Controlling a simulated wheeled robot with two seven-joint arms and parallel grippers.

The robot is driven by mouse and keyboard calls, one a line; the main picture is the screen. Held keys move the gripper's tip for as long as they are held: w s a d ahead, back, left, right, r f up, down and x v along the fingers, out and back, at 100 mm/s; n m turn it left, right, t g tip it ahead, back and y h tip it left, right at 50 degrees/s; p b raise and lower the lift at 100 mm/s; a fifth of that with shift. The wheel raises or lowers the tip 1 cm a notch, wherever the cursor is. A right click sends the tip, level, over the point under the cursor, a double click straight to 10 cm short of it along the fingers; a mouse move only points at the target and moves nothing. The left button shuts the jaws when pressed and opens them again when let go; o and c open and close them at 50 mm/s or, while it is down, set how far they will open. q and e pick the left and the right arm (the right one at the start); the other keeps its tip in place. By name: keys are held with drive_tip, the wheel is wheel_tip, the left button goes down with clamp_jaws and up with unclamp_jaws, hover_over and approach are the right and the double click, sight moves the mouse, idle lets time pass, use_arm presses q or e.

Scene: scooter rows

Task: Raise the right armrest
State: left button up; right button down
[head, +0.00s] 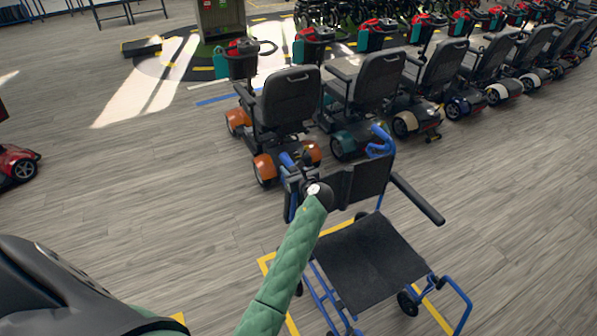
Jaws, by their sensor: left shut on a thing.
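A wheelchair with a blue frame, black seat (372,262) and black backrest (362,180) stands with its front toward the lower right. The armrest (417,199) on the picture's right lies down, sloping out from the backrest. The wheelchair's own right armrest is on the picture's left, mostly hidden by my green left arm. My left gripper (319,191) is shut beside the backrest on that side, at that armrest. Its fingertips and the exact hold are hidden, and I cannot tell the armrest's angle. My right gripper is not in view.
A row of mobility scooters (287,98) stands close behind the wheelchair and runs to the upper right. Yellow floor lines (291,323) lie around the wheelchair. A red vehicle (18,163) shows at the left edge.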

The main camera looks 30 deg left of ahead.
use_arm(q)
drive_tip(key=w+a+f+g+h, duration=0.1)
drive_tip(key=w+a+g+h, duration=0.1)
drive_tip(key=w+a, duration=0.4)
drive_tip(key=shift+a+f+h, duration=0.35)
drive_tip(key=shift+a+h, duration=0.25)
drive_tip(key=shift+a, duration=0.7)
drive_tip(key=o, duration=1.1)
drive_tip(key=shift+o, duration=1.4)
drive_tip(key=shift+w, duration=0.1)
drive_tip(key=shift+r+p, duration=0.1)
drive_tip(key=shift+p, duration=0.2)
